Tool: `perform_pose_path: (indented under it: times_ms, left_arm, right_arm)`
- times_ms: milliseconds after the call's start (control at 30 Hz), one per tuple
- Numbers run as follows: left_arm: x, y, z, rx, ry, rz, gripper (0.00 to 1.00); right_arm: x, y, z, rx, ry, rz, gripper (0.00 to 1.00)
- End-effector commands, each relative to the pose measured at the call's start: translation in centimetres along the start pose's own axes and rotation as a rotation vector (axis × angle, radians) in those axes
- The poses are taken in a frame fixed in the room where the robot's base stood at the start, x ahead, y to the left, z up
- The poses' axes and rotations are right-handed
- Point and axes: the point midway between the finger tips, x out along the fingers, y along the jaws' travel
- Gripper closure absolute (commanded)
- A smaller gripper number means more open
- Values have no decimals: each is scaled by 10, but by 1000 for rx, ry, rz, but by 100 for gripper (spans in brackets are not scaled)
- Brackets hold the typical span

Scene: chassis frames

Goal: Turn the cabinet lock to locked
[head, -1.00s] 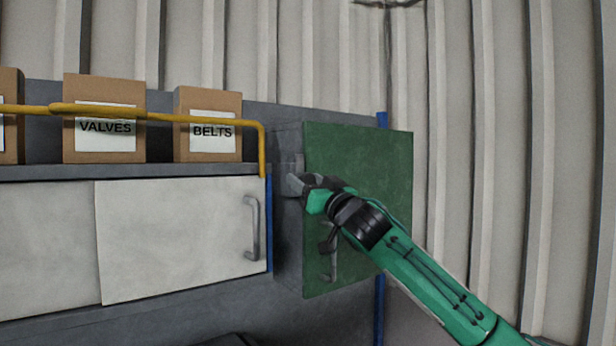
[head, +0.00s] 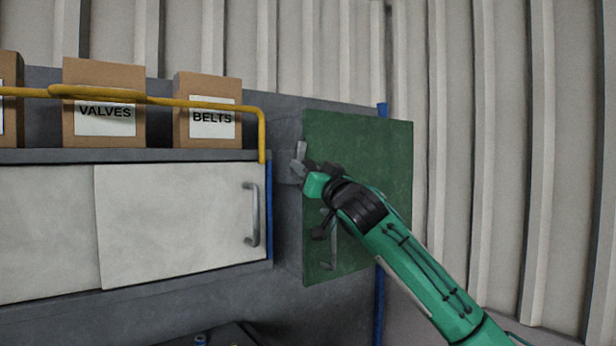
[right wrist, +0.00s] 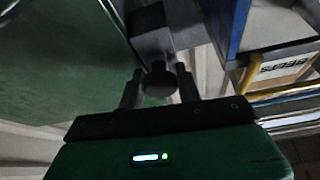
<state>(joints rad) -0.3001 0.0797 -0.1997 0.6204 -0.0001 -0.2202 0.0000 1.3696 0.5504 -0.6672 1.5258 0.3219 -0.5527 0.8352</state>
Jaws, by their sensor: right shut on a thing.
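The green-doored cabinet (head: 375,155) hangs on the grey wall panel at the middle right in the head view. Its front also shows at the left of the right wrist view (right wrist: 55,60). My right gripper (head: 301,165) is at the cabinet's left edge, near its upper part. In the right wrist view my right gripper's fingers (right wrist: 158,84) are on both sides of a dark rounded knob (right wrist: 158,79) in front of a grey block; they are shut on it. This looks like the lock. Its exact turn angle is hard to tell. My left gripper is not in view.
White sliding cabinets (head: 180,225) with a metal handle stand close to the left. A yellow rail (head: 190,102) runs above them, before the VALVES box (head: 105,75) and BELTS box (head: 208,88). The corrugated wall is right of the green cabinet.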

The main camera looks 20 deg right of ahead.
Motion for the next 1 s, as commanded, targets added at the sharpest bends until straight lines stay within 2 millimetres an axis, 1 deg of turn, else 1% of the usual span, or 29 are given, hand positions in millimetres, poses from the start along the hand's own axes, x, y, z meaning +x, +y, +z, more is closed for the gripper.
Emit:
perform_pose_path:
  times_ms: [33,200,500,733,1000]
  left_arm:
    - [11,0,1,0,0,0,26]
    - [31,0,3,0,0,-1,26]
    - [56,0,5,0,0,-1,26]
    - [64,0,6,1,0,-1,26]
    - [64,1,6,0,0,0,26]
  right_arm:
    - [-2,-1,6,38,1,12,88]
    - [-2,-2,6,178,2,67,88]
    - [-1,-3,4,441,0,176,88]
    - [0,-3,1,643,-1,260,88]
    - [1,-4,-1,878,-3,359,88]
